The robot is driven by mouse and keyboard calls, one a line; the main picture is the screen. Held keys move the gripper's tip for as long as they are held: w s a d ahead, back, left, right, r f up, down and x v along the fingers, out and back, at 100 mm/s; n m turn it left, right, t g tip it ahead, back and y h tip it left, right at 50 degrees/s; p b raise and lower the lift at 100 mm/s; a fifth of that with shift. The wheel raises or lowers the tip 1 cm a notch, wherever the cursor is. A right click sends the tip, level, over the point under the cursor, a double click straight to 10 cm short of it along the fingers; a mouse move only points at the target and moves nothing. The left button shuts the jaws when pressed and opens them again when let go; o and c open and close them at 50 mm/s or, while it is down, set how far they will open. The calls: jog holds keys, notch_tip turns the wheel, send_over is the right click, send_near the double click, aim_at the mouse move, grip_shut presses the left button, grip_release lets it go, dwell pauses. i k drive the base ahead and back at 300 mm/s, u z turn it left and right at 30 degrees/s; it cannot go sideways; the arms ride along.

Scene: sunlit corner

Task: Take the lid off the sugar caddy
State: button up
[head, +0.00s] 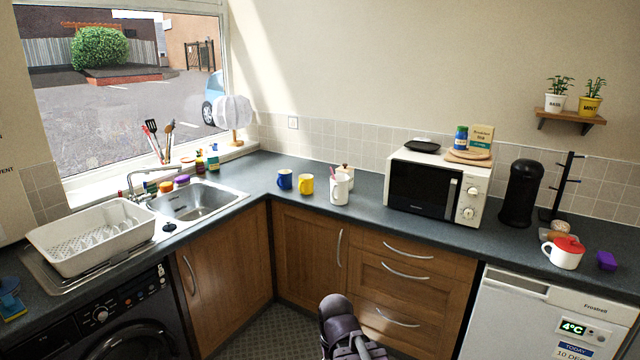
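A pale jar with a light brown, knobbed lid (345,167) stands on the worktop left of the microwave, and it looks like the sugar caddy (349,178). The lid appears to sit on top of it. A white canister (339,192) stands in front of the jar and hides most of its left and lower body. No label can be read on either. Part of my arm shows at the bottom centre, in front of the drawers and well below the worktop. My gripper's fingers cannot be made out.
A blue mug (285,180) and a yellow mug (307,184) stand left of the canister. The microwave (437,187) is to the right. The worktop (300,212) is clear in front of the mugs.

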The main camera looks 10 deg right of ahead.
aim_at(344, 168)
jog(key=z, duration=0.55)
jog(key=i, duration=2.5)
jog(key=u, duration=0.55)
